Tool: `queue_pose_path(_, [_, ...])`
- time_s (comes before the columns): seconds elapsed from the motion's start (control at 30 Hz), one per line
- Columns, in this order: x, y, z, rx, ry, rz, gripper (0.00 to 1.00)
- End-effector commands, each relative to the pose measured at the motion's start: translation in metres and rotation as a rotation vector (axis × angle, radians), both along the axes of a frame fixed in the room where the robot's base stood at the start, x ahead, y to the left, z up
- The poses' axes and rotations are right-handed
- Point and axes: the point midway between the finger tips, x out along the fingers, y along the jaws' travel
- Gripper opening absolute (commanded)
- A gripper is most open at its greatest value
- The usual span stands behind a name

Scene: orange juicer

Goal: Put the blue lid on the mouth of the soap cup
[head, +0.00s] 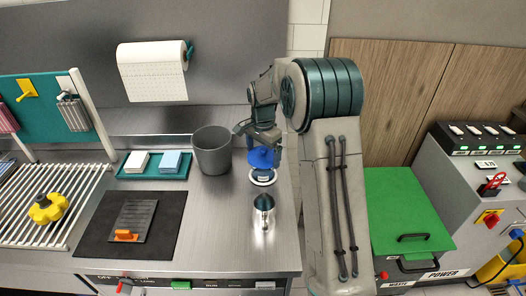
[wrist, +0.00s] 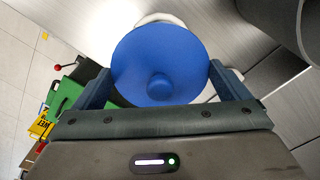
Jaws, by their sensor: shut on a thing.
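My gripper (head: 262,145) is shut on the blue lid (head: 261,158), which it holds above the steel counter. In the wrist view the round blue lid (wrist: 160,50), with a small knob, sits between my two fingers. A white ring-shaped rim (head: 262,183) shows just below the lid; in the wrist view a white edge (wrist: 160,18) shows behind the lid. The lid hides most of what is under it. A shiny metal cup (head: 264,215) stands nearer the counter's front. I cannot tell for sure which of these is the soap cup.
A grey bin (head: 211,152) stands close left of the lid. Right of my arm is a green panel (head: 405,207).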

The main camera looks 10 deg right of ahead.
Motion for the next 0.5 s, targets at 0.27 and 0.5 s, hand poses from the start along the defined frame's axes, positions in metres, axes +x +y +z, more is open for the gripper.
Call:
queue_pose_path(0.27, [0.000,0.000,-0.007,0.000,0.000,0.001,0.74])
queue_pose_path(0.5, [0.000,0.000,-0.010,0.000,0.000,0.000,1.00])
